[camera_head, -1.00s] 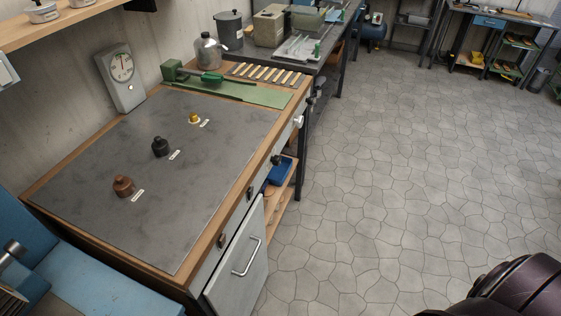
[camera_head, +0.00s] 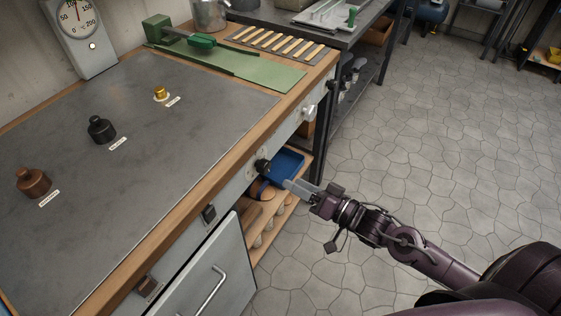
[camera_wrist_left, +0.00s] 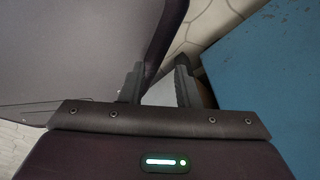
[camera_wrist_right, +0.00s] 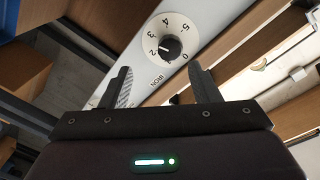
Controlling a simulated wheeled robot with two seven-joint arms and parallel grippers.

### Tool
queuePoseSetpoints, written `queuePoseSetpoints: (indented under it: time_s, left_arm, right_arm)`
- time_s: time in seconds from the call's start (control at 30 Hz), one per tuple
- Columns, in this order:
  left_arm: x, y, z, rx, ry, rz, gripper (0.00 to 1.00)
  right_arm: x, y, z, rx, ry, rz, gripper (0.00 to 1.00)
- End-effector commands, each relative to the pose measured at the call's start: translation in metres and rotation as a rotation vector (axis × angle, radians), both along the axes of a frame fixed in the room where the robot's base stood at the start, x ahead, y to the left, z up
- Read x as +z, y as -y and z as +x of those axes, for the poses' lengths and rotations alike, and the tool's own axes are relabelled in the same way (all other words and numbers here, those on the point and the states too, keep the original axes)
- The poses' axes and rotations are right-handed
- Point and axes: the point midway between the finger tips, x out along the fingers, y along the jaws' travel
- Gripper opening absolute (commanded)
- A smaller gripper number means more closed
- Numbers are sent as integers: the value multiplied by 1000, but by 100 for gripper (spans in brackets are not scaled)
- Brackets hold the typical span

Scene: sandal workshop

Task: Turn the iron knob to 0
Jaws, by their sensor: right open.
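The iron knob is a black knob (camera_wrist_right: 172,47) on a round white dial marked with numbers and the label IRON, in the right wrist view. Its pale mark seems to point near the 2; the 0 is at the dial's lower side. In the head view the knob (camera_head: 262,165) sits on the bench's front panel. My right gripper (camera_head: 298,188) is open and empty, to the right of the knob and apart from it. In the right wrist view its fingers (camera_wrist_right: 160,70) are spread below the dial. My left gripper (camera_wrist_left: 160,82) is open and empty beside a blue surface; it is outside the head view.
A white knob (camera_head: 308,112) is farther along the same panel. A blue tray (camera_head: 285,165) lies on the shelf below. The floor (camera_head: 440,130) to the right is clear.

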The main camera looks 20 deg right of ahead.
Motion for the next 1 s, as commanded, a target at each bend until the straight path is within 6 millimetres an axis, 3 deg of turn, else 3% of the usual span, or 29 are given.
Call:
queuePoseSetpoints:
  time_s: [0.17, 0.33, 0.7, 1.0]
  left_arm:
    - [-3, -13, -12, 1, -17, 17, 29]
    - [-5, -18, -20, 3, -31, 24, 29]
    - [-3, -14, -8, 3, -13, 18, 29]
    - [-3, -9, -8, 0, -13, 12, 29]
  right_arm:
    - [10, -11, 4, 23, 10, 27, 56]
    - [10, -24, 24, 22, 11, 26, 56]
    - [9, -48, 59, 18, 8, 24, 56]
    - [8, -51, 62, 20, 6, 21, 56]
